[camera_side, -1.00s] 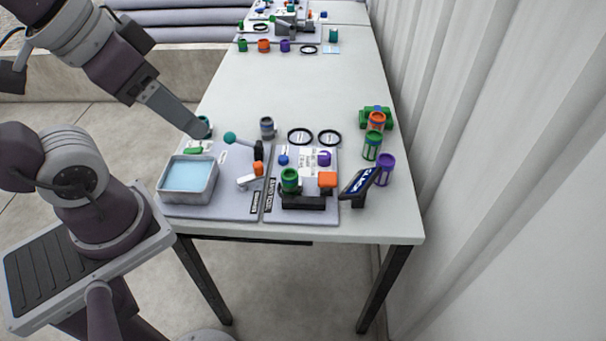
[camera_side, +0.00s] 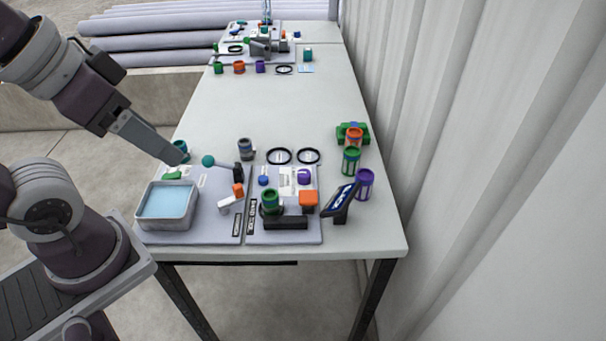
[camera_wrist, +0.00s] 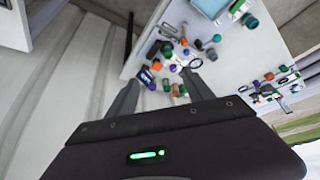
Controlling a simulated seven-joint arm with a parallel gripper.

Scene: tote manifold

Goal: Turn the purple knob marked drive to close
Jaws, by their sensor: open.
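The purple knob (camera_side: 304,176) stands on the right-hand grey board (camera_side: 283,236), behind an orange block (camera_side: 308,200) and beside a white label too small to read. In the wrist view a small purple spot (camera_wrist: 172,68) beyond the fingertips appears to be the knob. My gripper (camera_side: 178,158) is at the left edge of the table in the side view, next to a teal cup, well left of the knob. In the wrist view its two fingers (camera_wrist: 160,77) are spread apart with nothing held between them.
A tilted display (camera_side: 340,203) and a purple cup (camera_side: 365,184) stand at the right. The table's middle is clear; a corrugated wall rises to the right.

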